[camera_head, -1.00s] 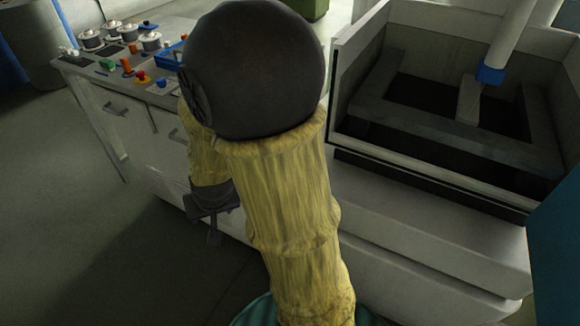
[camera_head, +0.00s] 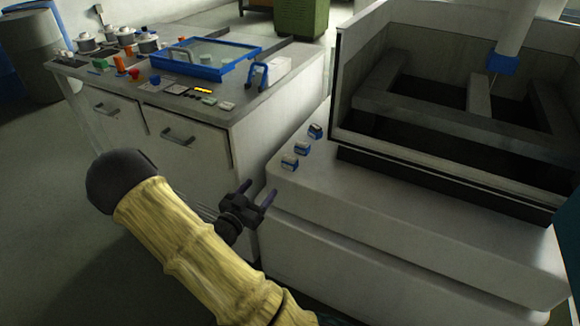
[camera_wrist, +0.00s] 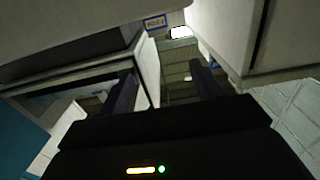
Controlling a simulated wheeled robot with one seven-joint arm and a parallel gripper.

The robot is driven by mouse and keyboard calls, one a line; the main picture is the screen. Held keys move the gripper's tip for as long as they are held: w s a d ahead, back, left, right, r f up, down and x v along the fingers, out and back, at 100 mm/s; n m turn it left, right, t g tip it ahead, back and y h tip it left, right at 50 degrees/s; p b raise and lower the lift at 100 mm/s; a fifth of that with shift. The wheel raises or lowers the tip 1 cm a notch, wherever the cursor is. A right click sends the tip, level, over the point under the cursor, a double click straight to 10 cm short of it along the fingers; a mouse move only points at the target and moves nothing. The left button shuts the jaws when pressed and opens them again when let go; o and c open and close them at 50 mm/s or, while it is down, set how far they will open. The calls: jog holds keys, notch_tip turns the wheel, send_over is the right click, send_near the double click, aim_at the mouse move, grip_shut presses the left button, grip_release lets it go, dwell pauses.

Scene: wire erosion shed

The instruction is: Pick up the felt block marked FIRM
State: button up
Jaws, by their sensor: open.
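My gripper (camera_head: 256,192) is open and empty in the head view, in front of the gap between the cabinet and the machine's ledge. In the wrist view its two dark fingers (camera_wrist: 164,86) stand apart with nothing between them. No marking FIRM is readable. Three small dark blocks with blue-and-white faces, the nearest (camera_head: 290,161), the middle (camera_head: 303,148) and the farthest (camera_head: 315,131), stand in a row on the ledge, right of and beyond my gripper. I cannot tell whether one is the felt block.
The grey cabinet (camera_head: 196,165) carries a blue-framed tray (camera_head: 213,73), several spools and small coloured items. The machine's white ledge (camera_head: 400,215) is mostly bare. Its open tank (camera_head: 385,128) rises behind as a walled obstacle. The floor at left is clear.

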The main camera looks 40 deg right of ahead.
send_near(288, 160)
jog(key=x, duration=0.5)
jog(key=shift+w+r+b, duration=0.25)
jog(key=shift+r+b, duration=0.05)
jog(key=shift+r, duration=0.05)
jog(key=shift+d, duration=0.15)
jog(key=x, duration=0.5)
jog(key=shift+s+f, duration=0.1)
jog(key=shift+f, duration=0.25)
jog(key=c, duration=1.1)
